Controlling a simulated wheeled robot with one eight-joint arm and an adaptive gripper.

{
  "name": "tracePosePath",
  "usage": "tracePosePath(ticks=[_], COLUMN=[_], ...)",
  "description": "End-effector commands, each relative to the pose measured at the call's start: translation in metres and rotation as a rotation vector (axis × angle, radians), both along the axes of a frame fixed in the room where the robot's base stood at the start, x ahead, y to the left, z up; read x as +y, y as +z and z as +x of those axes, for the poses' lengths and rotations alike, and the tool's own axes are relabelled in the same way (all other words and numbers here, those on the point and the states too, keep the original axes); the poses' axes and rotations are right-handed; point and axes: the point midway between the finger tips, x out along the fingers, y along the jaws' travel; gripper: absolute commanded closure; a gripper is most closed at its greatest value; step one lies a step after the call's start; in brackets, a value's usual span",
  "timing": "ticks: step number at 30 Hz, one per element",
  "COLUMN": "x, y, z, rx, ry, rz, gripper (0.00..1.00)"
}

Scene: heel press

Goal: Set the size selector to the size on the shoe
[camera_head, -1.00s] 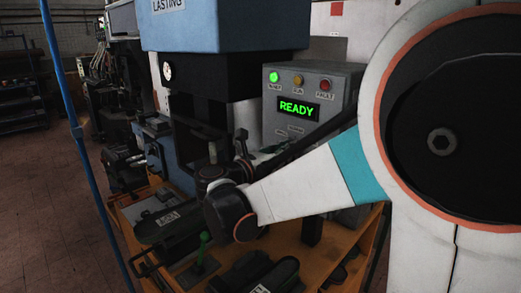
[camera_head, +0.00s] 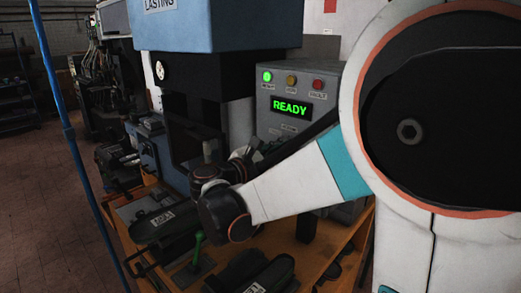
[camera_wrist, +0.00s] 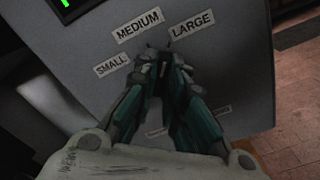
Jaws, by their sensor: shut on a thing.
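My gripper (camera_wrist: 159,58) is at the front of a grey control panel in the wrist view. Its fingers are close together, just below the size labels SMALL (camera_wrist: 112,65), MEDIUM (camera_wrist: 138,26) and LARGE (camera_wrist: 193,26). It is shut on the size selector, which the fingers almost wholly hide, so I cannot tell which size it points to. In the head view my arm covers the lower panel. Dark shoe-like pieces with white labels lie on the bench, one at the left (camera_head: 150,229) and one at the front (camera_head: 272,274); their labels are too small to read.
The control box (camera_head: 318,92) shows a lit green lamp and a green READY display (camera_head: 290,106). The blue lasting press (camera_head: 220,27) stands left of it. A green-handled lever (camera_head: 198,246) stands on the orange bench. A blue pole (camera_head: 75,140) rises at the left.

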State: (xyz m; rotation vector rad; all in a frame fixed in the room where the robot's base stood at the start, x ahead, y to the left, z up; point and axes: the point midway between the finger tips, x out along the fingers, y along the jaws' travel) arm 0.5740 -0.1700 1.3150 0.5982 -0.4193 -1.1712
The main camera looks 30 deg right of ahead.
Motion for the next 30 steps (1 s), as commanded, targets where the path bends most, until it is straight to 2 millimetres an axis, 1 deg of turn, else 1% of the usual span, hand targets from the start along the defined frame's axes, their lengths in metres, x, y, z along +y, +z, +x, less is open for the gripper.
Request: tracePosePath(ticks=[9,24,25,27,30], x=[0.0002,0.0002,0.0003,0.0002,0.0001], y=[-0.0013,-0.0015,-0.0015,-0.0013,-0.001], z=[-0.0004,-0.0004,-0.0005,-0.0004,-0.0003], rx=[-0.093,-0.107,-0.107,-0.107,-0.106], ry=[0.0,0.0,0.0,0.0,-0.001], rz=[0.037,0.042,0.042,0.042,0.041], gripper=[1.0,1.0,0.82,0.69,0.69])
